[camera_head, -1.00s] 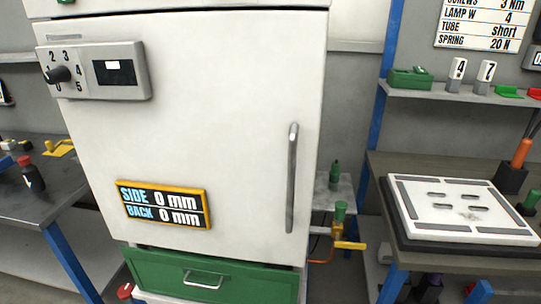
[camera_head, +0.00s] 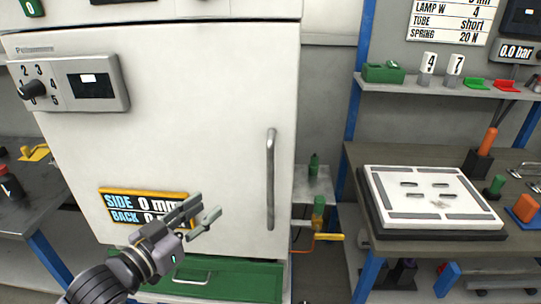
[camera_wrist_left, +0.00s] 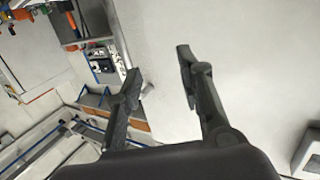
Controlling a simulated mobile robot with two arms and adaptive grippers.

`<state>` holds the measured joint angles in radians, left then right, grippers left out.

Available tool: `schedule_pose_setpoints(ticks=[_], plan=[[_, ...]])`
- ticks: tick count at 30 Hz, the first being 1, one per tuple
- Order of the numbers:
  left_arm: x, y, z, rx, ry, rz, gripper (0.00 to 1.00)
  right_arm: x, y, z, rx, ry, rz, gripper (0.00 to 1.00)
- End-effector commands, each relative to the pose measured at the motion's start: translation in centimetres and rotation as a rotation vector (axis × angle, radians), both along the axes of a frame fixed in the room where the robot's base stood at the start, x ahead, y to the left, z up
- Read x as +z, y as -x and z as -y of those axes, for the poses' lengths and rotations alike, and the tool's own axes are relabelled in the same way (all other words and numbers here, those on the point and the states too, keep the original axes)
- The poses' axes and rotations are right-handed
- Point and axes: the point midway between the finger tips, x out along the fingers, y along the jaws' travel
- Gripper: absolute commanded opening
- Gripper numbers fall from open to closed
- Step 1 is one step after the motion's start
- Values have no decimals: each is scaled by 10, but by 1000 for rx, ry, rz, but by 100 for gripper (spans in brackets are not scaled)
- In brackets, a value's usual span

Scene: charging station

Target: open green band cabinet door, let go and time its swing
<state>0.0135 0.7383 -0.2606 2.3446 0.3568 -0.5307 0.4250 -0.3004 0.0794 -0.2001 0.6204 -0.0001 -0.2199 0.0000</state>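The cabinet's white door (camera_head: 200,130) is shut, with a long grey vertical handle (camera_head: 270,180) near its right edge. A green drawer or band (camera_head: 235,280) runs below the door. My left gripper (camera_head: 207,206) is in front of the lower door, left of the handle and apart from it. It covers part of the SIDE/BACK display. In the left wrist view, the two fingers of my left gripper (camera_wrist_left: 158,62) are spread with nothing between them, and the pale door surface (camera_wrist_left: 245,65) fills the right side. My right gripper is not in view.
A control panel with a knob (camera_head: 68,82) is on the door's upper left. The yellow-framed display (camera_head: 118,206) reads 0 mm. On the right, a bench holds a white slotted plate (camera_head: 435,196). A yellow-levered valve (camera_head: 322,236) sits beside the cabinet's lower right.

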Motion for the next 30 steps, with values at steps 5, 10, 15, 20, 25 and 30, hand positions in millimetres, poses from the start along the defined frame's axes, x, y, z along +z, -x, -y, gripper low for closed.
schedule_pose_setpoints(ticks=[5,10,15,20,25,30], plan=[[53,39,29,-98,14,65,35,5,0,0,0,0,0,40],[61,43,36,-117,19,75,35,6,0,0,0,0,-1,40],[62,27,47,-116,22,77,35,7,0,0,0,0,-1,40],[65,1,66,-116,24,76,35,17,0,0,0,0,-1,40],[64,-30,89,-117,21,75,35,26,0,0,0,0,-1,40],[64,-59,109,-116,20,74,35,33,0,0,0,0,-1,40]])
